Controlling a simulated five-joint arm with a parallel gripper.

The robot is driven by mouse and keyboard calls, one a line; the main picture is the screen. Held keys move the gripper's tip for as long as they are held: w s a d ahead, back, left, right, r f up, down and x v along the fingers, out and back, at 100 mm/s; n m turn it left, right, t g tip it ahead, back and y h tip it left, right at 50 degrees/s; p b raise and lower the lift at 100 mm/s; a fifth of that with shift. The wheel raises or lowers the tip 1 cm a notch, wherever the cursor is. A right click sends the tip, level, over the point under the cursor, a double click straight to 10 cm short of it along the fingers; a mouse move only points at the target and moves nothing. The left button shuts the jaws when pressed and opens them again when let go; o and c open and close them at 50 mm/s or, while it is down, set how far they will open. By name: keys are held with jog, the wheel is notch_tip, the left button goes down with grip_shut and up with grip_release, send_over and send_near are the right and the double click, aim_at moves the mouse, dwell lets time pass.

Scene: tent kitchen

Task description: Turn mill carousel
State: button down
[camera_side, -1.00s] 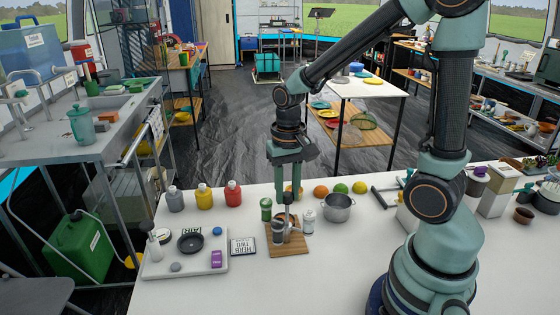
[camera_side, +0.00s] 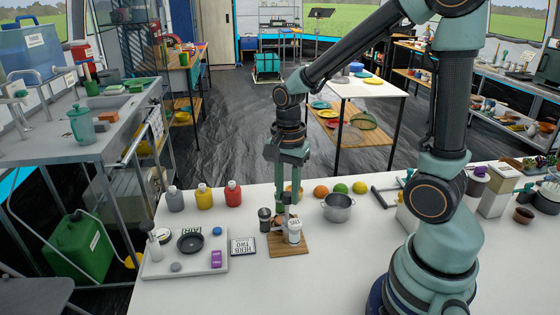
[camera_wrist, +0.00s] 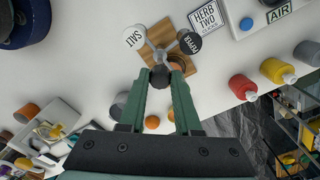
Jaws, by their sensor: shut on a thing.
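The mill carousel stands on a square wooden base (camera_side: 290,250) at the middle of the white table. A dark mill (camera_side: 264,218) is at its left and a white mill (camera_side: 295,231) at its front in the side view. In the wrist view, a white SALT top (camera_wrist: 133,37) is at left and a dark-and-white top (camera_wrist: 188,42) at right, its label only partly readable. The far side of the carousel is hidden.
A HERB TWO card (camera_side: 243,246) lies left of the base, beside a white tray (camera_side: 165,268) with small items. A steel pot (camera_side: 338,206) stands at right. Red, yellow and grey bottles (camera_side: 203,197) and fruit (camera_side: 320,191) line the back. The front of the table is clear.

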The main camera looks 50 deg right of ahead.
jog(key=shift+r+m, duration=0.1)
jog(key=shift+m, duration=0.6)
jog(key=c, duration=0.6)
grip_release()
notch_tip(320, 180, up, 12)
